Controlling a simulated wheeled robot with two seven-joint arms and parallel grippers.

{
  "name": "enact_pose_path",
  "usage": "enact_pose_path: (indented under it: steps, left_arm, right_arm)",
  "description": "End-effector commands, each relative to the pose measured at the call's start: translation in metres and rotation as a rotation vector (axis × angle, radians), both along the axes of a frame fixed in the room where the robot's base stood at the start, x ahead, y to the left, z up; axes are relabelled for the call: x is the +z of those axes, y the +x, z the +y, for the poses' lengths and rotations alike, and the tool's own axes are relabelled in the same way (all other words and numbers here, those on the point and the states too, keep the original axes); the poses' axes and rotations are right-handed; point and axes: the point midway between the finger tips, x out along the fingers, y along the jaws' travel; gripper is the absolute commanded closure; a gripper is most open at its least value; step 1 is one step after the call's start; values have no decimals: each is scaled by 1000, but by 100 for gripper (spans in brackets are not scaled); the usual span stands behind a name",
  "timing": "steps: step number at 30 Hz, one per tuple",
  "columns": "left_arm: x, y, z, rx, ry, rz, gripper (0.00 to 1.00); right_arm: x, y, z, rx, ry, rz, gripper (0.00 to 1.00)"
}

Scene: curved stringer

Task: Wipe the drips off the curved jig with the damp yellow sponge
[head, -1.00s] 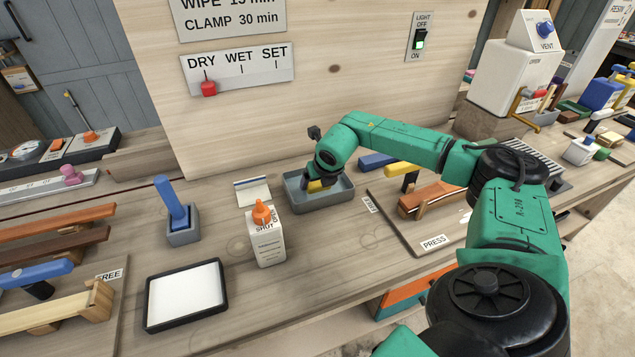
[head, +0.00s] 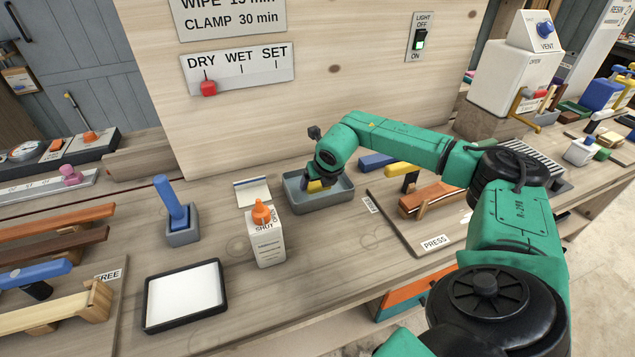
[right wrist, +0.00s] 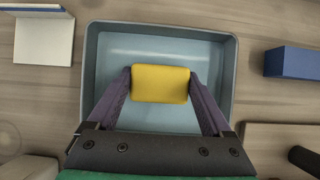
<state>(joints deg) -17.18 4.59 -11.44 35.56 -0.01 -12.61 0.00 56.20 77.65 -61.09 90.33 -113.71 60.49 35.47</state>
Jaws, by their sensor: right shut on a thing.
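The yellow sponge (right wrist: 160,84) is between the two fingers of my right gripper (right wrist: 160,88) in the right wrist view, and the fingers are shut on its sides. In the head view the right gripper (head: 318,184) reaches down into a grey-blue tray (head: 341,203), and only a little of the sponge shows there. The wooden curved piece (head: 432,200) lies in the jig on a board labelled PRESS, right of the tray. A few small pale spots, possibly drips, show near it (head: 466,219). My left gripper is not in view.
An orange-capped bottle (head: 266,240) stands left of the tray, near a white card (head: 252,192). A black-rimmed white pad (head: 185,296) lies in front. A blue-handled tool stands in a grey holder (head: 183,236). A blue block (right wrist: 292,62) sits right of the tray.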

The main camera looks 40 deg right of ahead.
Motion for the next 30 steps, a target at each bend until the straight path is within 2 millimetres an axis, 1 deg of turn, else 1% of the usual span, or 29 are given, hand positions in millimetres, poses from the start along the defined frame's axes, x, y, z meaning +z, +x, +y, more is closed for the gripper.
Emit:
enact_pose_path:
  steps: [2,4,22,25,30]
  left_arm:
    - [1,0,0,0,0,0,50]
    - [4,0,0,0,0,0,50]
    - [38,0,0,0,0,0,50]
    - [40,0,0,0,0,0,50]
    - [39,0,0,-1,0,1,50]
  right_arm:
    - [0,-1,0,0,0,4,60]
    - [5,-1,0,1,1,3,60]
    - [66,0,0,0,1,2,60]
    - [70,-1,0,1,0,2,60]
    - [70,0,0,0,1,2,60]
